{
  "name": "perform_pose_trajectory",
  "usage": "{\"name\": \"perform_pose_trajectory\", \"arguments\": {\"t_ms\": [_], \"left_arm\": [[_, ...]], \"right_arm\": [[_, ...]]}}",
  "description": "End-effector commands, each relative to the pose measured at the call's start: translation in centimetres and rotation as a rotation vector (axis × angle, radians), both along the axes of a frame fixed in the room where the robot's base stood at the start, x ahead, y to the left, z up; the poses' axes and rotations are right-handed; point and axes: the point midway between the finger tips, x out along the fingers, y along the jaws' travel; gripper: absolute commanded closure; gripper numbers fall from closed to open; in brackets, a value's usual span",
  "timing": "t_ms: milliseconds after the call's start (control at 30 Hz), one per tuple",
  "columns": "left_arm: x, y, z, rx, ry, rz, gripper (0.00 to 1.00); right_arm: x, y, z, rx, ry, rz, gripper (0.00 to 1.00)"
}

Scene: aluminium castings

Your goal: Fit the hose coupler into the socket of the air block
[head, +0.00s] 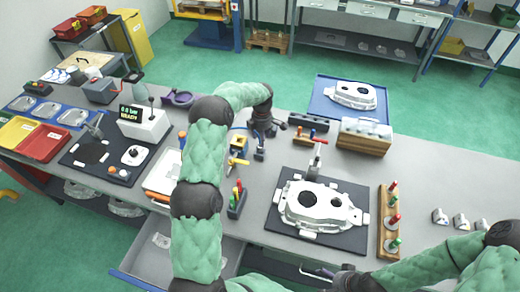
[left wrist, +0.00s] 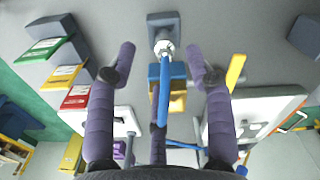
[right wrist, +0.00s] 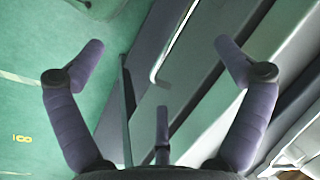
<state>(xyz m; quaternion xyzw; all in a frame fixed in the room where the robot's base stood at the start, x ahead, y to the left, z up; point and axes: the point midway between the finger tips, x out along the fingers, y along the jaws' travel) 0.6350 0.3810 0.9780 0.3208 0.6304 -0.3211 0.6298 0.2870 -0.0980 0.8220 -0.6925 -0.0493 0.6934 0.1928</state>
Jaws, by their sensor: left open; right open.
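The hose coupler (left wrist: 164,47), a pale hexagonal fitting, sits at the end of a blue hose (left wrist: 164,95) in the left wrist view. A small grey block, seemingly the air block (left wrist: 163,19), lies just beyond it; it also shows in the head view (head: 260,154). I cannot tell whether the coupler touches the block or sits in its socket. My left gripper (head: 264,128) is open, its fingers on either side of the hose and coupler (left wrist: 158,63), without visible contact. My right gripper (right wrist: 161,58) is open and empty near the bench's front edge.
A blue-and-yellow block (left wrist: 177,98) lies under the hose. A tool holder (head: 237,207) stands in front of the grey block. A casting on a dark plate (head: 345,240) and a wooden rack (head: 385,240) are to the right. An open drawer (head: 200,258) projects at the front.

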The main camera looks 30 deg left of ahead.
Motion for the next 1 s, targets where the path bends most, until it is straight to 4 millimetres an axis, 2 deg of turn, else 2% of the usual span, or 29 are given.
{"name": "perform_pose_trajectory", "arguments": {"t_ms": [167, 400, 667, 767, 867, 1000], "left_arm": [[-0.3, 0.2, -1.4, -0.001, 0.002, 0.000, 0.48], [-0.7, 0.4, -4.7, -0.001, 0.002, 0.000, 0.48], [-0.6, 0.5, -5.1, 0.000, -0.001, 0.000, 0.48], [-0.6, 0.5, -5.1, 0.000, -0.001, 0.000, 0.70], [-0.6, 0.4, -5.1, -0.001, -0.001, 0.000, 0.98], [-0.6, 0.5, -5.1, -0.001, -0.001, 0.000, 1.00]], "right_arm": [[0.0, 0.0, 0.0, 0.000, 0.000, 0.000, 0.00], [0.0, 0.0, 0.0, 0.000, 0.000, 0.000, 0.00], [0.0, 0.0, 0.0, 0.000, 0.000, 0.000, 0.00], [0.0, 0.0, 0.0, 0.000, 0.000, 0.000, 0.00], [0.0, 0.0, 0.0, 0.000, 0.000, 0.000, 0.00], [0.0, 0.0, 0.0, 0.000, 0.000, 0.000, 0.00]]}}
